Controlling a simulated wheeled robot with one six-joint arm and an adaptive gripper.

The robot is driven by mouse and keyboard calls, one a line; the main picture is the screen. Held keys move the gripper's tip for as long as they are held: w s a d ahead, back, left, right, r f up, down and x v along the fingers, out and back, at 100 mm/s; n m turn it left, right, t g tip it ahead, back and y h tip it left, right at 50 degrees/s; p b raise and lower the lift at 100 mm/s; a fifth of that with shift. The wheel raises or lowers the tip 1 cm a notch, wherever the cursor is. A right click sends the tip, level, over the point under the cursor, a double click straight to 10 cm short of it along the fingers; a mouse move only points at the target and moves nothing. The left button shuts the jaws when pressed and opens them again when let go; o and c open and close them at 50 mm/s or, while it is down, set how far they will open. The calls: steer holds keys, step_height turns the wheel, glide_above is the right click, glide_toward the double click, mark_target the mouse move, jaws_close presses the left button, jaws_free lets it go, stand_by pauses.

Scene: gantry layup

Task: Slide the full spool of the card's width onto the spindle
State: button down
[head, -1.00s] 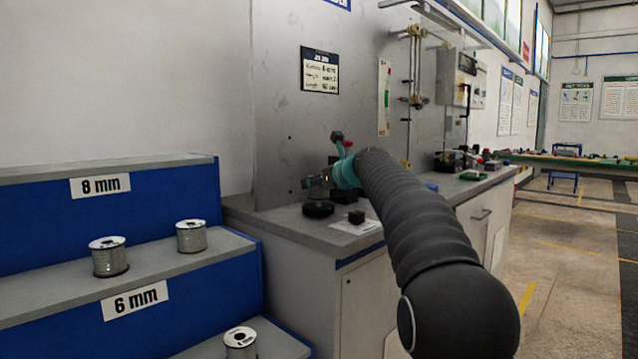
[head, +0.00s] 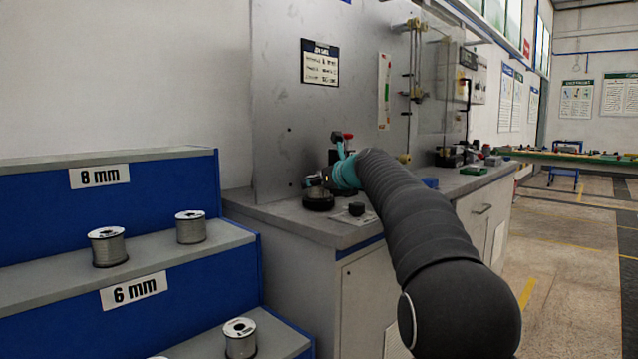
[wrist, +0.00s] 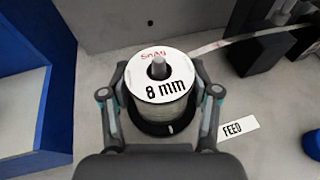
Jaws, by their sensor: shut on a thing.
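In the wrist view, a spool (wrist: 162,108) with a white top flange marked "8 mm" and red handwriting like "Snag" sits between my fingers. My gripper (wrist: 160,84) is shut on its sides. A grey spindle (wrist: 158,68) stands up through the spool's centre hole. A round black base (wrist: 136,126) shows below the spool; whether they touch is unclear. In the head view, my gripper (head: 326,181) holds the spool (head: 317,194) over the black base (head: 318,204) on the bench. The dark card (head: 320,62) hangs on the panel; its small text is hard to read.
A blue stepped rack at left has shelf labels "8 mm" (head: 98,175) and "6 mm" (head: 134,290), with several spools (head: 108,247) on it. A pale strip (wrist: 245,40), dark blocks (wrist: 255,54) and a "FEED" label (wrist: 236,129) lie near the spindle.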

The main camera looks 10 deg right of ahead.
steer(key=shift+c, duration=1.1)
jaws_free()
steer(key=shift+f, duration=0.1)
steer(key=v, duration=1.2)
